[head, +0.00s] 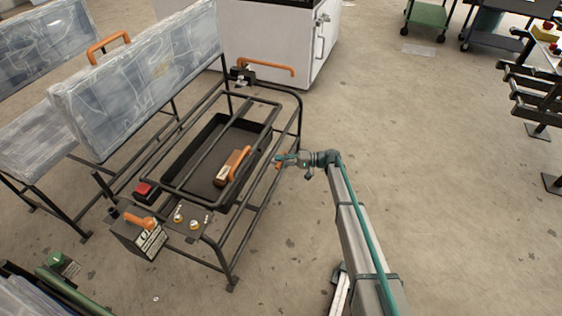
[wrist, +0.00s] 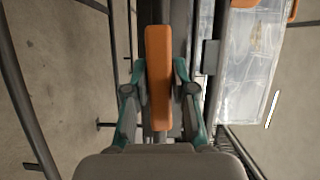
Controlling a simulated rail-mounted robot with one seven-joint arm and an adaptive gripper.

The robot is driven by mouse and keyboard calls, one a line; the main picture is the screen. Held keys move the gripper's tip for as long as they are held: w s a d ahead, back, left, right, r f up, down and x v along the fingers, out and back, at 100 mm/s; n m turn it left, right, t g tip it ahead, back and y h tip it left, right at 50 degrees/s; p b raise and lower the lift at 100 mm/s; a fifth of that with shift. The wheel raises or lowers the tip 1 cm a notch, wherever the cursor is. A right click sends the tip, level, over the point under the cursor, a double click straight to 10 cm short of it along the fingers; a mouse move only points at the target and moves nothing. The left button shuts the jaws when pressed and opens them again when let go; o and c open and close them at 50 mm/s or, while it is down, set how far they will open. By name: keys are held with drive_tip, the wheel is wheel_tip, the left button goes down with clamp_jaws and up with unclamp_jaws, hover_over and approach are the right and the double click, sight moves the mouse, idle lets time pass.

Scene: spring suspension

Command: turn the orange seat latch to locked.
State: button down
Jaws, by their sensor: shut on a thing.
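The orange seat latch (wrist: 158,75) is a long upright bar in the middle of the wrist view, between the two teal fingers of my gripper (wrist: 159,72). My gripper is shut on it. In the head view, my gripper (head: 281,160) is at the right side rail of the black seat frame (head: 262,195). I cannot read the latch's locked or unlocked marking.
A box with an orange lever (head: 138,222) is at the frame's front left. A plastic-wrapped backrest (head: 140,75) rises behind. Open floor (head: 430,180) lies to the right.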

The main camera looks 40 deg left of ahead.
drive_tip(key=n+b, duration=0.1)
drive_tip(key=n+t+b, duration=0.1)
drive_tip(key=n, duration=0.1)
drive_tip(key=shift+s+r+n+h+b, duration=0.15)
drive_tip(key=shift+n+h+b, duration=0.15)
drive_tip(key=shift+h+b, duration=0.1)
drive_tip(key=n+t+b, duration=0.2)
drive_tip(key=n+b, duration=0.1)
drive_tip(key=shift+s+d+r, duration=0.15)
drive_tip(key=shift+s+r, duration=0.05)
drive_tip(key=n+t+b, duration=0.1)
drive_tip(key=b, duration=0.1)
drive_tip(key=n+t+b, duration=0.1)
drive_tip(key=n+b, duration=0.1)
drive_tip(key=n+t+b, duration=0.1)
drive_tip(key=b, duration=0.1)
drive_tip(key=shift+s+d+r+n+b, duration=0.1)
drive_tip(key=shift+s+n+b, duration=0.2)
drive_tip(key=shift+n, duration=0.1)
drive_tip(key=n+t+b, duration=0.1)
drive_tip(key=b, duration=0.1)
drive_tip(key=shift+r+b, duration=0.2)
drive_tip(key=shift+b, duration=0.15)
drive_tip(key=shift+r+n, duration=0.1)
drive_tip(key=shift+n, duration=0.3)
drive_tip(key=c, duration=1)
unclamp_jaws()
drive_tip(key=shift+s, duration=0.1)
drive_tip(key=shift+o, duration=0.2)
drive_tip(key=shift+d, duration=0.1)
